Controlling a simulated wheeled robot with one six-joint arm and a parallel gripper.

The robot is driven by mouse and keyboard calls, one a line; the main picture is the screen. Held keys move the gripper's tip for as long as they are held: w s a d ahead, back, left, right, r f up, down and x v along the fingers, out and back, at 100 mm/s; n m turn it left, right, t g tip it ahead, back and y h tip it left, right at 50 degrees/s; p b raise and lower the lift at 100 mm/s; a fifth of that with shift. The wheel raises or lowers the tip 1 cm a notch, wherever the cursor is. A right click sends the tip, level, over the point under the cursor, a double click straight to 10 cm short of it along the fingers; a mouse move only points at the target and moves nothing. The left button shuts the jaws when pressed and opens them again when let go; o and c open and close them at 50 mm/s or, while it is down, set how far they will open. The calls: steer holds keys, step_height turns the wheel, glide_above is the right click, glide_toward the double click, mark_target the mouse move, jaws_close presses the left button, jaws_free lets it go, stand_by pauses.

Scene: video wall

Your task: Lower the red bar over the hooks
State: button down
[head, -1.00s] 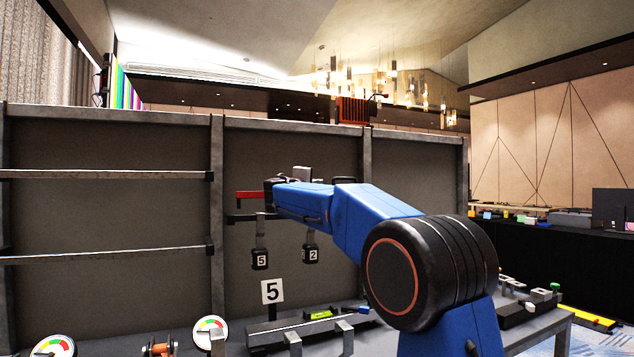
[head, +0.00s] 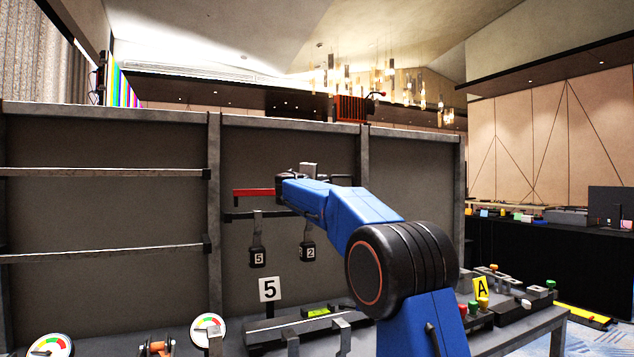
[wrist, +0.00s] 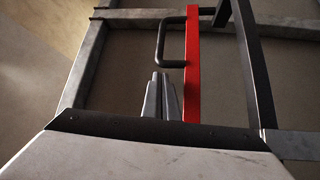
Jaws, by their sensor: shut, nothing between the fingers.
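The red bar (head: 253,192) is level above a dark rail (head: 240,216) on the middle wall panel. Its right part is hidden behind my arm. Two dark tags hang by grey hooks below the rail: tag 5 (head: 257,256) and tag 2 (head: 307,251). In the wrist view the red bar (wrist: 192,75) runs lengthwise, with a black loop handle (wrist: 160,45) on its left side. My gripper (wrist: 161,76) is shut and empty, left of the bar, its tips close to the handle's near leg. I cannot tell if they touch.
A bench along the wall holds a number 5 sign (head: 270,289), dial gauges (head: 208,327) and a dark block with a green level (head: 318,312). A yellow A sign (head: 481,289) and coloured knobs stand at right. Grey posts (head: 215,220) divide the panels.

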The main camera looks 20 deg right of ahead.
steer(key=shift+x, duration=1.2)
